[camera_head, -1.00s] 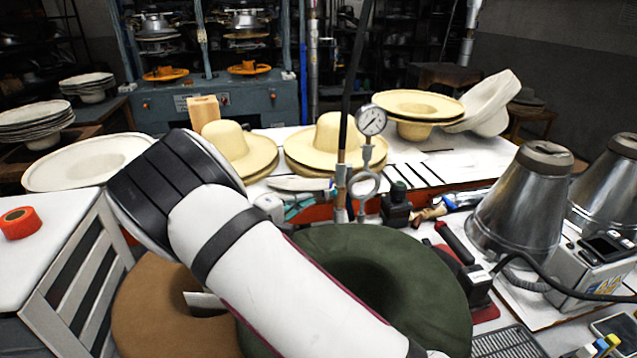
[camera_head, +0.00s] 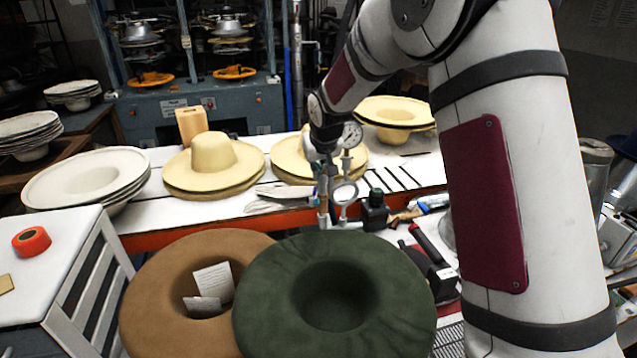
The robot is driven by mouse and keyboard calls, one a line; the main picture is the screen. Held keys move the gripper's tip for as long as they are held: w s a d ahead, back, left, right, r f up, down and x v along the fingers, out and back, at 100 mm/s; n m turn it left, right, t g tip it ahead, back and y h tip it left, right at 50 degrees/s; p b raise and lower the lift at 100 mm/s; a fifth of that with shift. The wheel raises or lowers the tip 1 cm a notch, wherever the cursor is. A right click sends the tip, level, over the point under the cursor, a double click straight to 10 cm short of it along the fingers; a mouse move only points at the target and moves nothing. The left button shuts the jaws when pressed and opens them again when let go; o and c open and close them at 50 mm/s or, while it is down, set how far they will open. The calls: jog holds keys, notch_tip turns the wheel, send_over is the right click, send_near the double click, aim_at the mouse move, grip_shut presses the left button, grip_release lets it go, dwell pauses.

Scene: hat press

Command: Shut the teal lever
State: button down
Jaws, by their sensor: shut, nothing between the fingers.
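My gripper (camera_head: 322,160) is at the far end of my arm, pointing down beside the upright pipe fitting (camera_head: 345,190) behind the green hat. It is small and dark here; its fingers are shut with nothing seen between them. A round pressure gauge (camera_head: 351,134) sits just to its right on the fitting. I cannot clearly make out the teal lever; it is too small or hidden around the gripper and pipes. I cannot tell whether the gripper touches it.
A green hat (camera_head: 398,290) and a brown hat (camera_head: 150,300) fill the front. Cream hats (camera_head: 212,158) stand on the white bench (camera_head: 150,222) behind. My arm covers the right side. An orange tape roll (camera_head: 31,241) lies on the left cabinet.

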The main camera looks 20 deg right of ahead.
notch_tip(320, 180, up, 3)
jog(key=t+p, duration=0.1)
send_over(315, 202)
jog(key=w+d, duration=0.1)
jog(key=w, duration=0.3)
notch_tip(315, 202, down, 8)
jog(key=shift+s+f+p, duration=0.85)
jog(key=shift+f, duration=0.25)
jog(key=shift+s+f, duration=0.2)
jog(key=shift+f, duration=0.35)
